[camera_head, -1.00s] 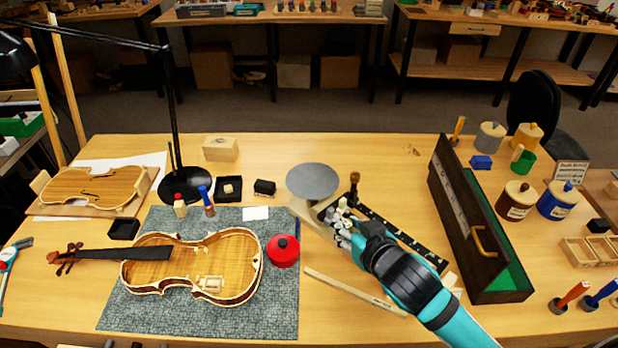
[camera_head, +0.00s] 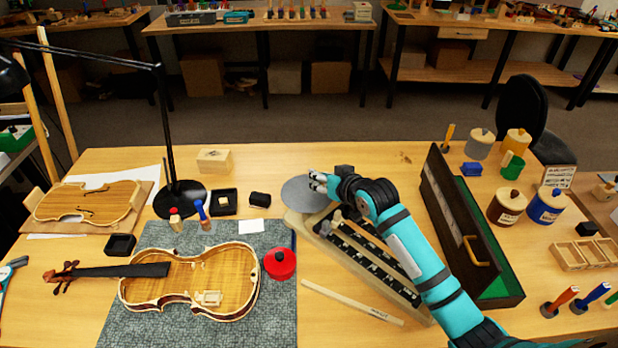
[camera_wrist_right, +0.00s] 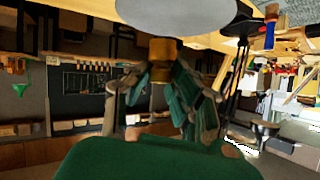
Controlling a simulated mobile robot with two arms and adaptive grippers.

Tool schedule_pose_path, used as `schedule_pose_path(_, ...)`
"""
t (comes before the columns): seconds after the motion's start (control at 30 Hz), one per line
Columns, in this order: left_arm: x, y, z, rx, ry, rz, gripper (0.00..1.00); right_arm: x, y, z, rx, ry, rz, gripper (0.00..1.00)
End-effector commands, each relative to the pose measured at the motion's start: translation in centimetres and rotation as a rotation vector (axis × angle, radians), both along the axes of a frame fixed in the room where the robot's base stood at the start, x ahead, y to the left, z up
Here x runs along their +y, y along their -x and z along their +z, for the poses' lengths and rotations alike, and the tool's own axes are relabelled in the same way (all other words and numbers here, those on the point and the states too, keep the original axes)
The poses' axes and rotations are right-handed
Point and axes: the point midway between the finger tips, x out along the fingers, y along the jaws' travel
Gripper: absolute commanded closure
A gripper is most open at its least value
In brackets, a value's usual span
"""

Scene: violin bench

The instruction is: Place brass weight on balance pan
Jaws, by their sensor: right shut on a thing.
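The balance pan (camera_head: 303,197) is a round grey disc at the middle of the bench, on the far end of a long wooden base with a black strip (camera_head: 365,262). My right gripper (camera_head: 318,183) is over the pan's right part in the head view. In the right wrist view, its fingers (camera_wrist_right: 160,85) are shut on the brass weight (camera_wrist_right: 163,62), a short gold cylinder. The pan (camera_wrist_right: 180,12) is right against the weight's end in that view; I cannot tell whether they touch. The head view hides the weight behind the fingers. My left gripper is not in view.
A violin body (camera_head: 190,283) lies on a grey mat (camera_head: 150,335) at left, with a red round pot (camera_head: 280,264) beside it. A lamp base (camera_head: 180,200) stands behind. A long dark case (camera_head: 465,235) stands right of my arm. A wooden strip (camera_head: 350,301) lies in front.

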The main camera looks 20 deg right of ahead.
Motion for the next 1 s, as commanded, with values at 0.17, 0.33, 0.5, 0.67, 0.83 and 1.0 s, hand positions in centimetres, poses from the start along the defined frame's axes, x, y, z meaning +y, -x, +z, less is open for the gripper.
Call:
schedule_pose_path(0.17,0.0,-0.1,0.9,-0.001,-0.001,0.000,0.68,1.7,-2.8,-0.1,0.001,-0.001,0.000,1.00)
schedule_pose_path(0.33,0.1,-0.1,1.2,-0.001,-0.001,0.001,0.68,2.2,-3.5,-0.8,0.003,0.002,0.000,1.00)
schedule_pose_path(0.5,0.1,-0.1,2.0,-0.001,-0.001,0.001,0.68,2.2,-3.5,-3.1,0.004,0.001,0.000,1.00)
schedule_pose_path(0.67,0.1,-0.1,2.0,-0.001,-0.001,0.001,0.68,2.2,-3.5,-3.9,0.000,0.001,0.000,1.00)
schedule_pose_path(0.83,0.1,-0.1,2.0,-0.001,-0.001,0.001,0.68,2.2,-3.4,-4.0,0.000,0.001,0.000,1.00)
schedule_pose_path(1.0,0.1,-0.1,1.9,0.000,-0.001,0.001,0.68,2.1,-3.4,-4.2,0.001,0.001,0.000,0.73)
